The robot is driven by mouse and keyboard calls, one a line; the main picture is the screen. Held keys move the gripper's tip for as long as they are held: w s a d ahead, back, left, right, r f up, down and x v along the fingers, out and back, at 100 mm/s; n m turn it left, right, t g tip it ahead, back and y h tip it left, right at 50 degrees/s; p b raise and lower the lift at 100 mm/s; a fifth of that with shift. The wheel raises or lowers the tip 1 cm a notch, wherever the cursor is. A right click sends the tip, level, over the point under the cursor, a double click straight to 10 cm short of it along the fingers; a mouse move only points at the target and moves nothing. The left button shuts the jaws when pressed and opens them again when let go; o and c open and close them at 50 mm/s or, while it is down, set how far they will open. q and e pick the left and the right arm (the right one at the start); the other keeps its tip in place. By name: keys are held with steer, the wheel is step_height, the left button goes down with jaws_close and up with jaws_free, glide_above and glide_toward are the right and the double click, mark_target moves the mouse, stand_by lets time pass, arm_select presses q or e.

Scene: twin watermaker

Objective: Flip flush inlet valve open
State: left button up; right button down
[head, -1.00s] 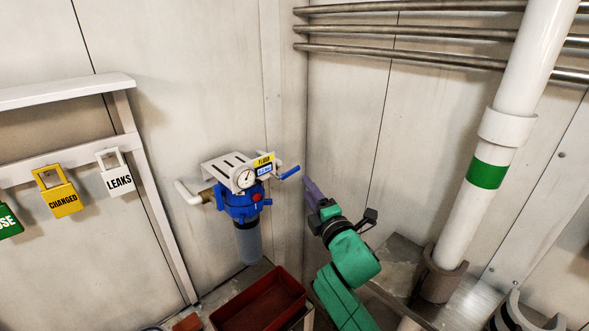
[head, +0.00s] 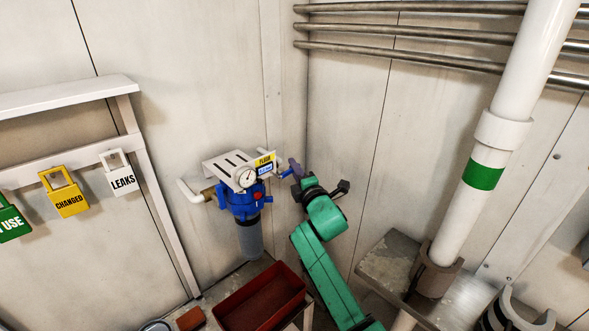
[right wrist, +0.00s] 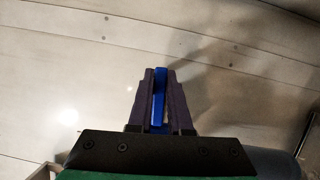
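The flush inlet valve's blue lever handle (head: 284,174) sticks out to the right of the blue filter housing (head: 240,202), beside the yellow FLUSH label (head: 264,160). My right gripper (head: 295,167) is at the lever's outer end. In the right wrist view the blue lever (right wrist: 159,92) lies between the two purple fingers (right wrist: 160,88), which are close together on either side of it. A thin light gap shows low beside the lever, so contact on both sides is hard to confirm. The fingers partly hide the lever in the head view. My left gripper is out of view.
A pressure gauge (head: 246,176) and slotted white bracket (head: 226,164) sit left of the lever. A red tray (head: 262,300) is below. A white pipe (head: 478,200) rises at right. The wall corner is close behind the gripper.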

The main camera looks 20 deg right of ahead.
steer(key=shift+r+m+p, duration=0.1)
steer(key=shift+m+p, duration=0.2)
steer(key=shift+p, duration=0.1)
steer(key=shift+m+p, duration=0.3)
steer(key=shift+p, duration=0.1)
steer(key=shift+f+g, duration=0.3)
steer(key=shift+f, duration=0.1)
steer(key=c, duration=0.8)
jaws_free()
steer(key=shift+c, duration=0.2)
steer(key=s+b, duration=0.3)
steer(key=s, duration=1.1)
steer(key=shift+s+a, duration=0.3)
